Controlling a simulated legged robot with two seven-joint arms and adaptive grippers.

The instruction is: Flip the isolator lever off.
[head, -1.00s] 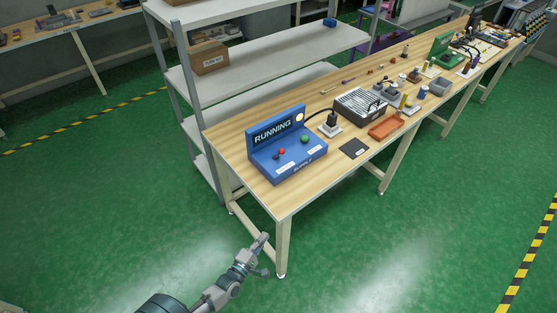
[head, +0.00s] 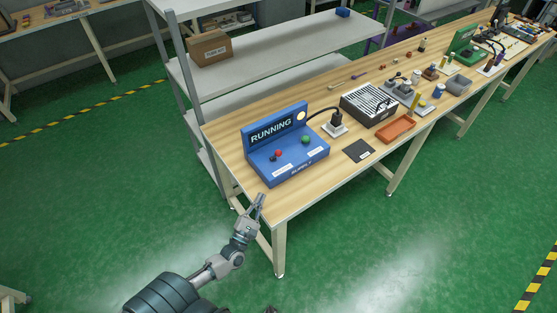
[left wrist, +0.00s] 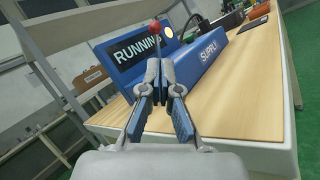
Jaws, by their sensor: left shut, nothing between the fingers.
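The blue supply box (head: 290,170) stands on the near end of the wooden bench, with a lit RUNNING display (head: 272,130). A lever with a red ball knob (head: 278,153) and a green knob (head: 306,139) rise from its top. In the left wrist view the red ball (left wrist: 154,28) shows on a thin stem, just beyond the fingertips; the lower stem is hidden by the fingers. My left gripper (head: 259,200) is shut and empty, near the bench's front left corner and apart from the box. The left wrist view shows its fingertips (left wrist: 160,88) together. My right gripper is not in view.
A dark plug block (head: 335,125), a grilled box (head: 368,104), a black mat (head: 358,151) and an orange tray (head: 395,129) lie right of the supply box. Grey shelving (head: 260,55) stands behind the bench. The green floor in front is clear.

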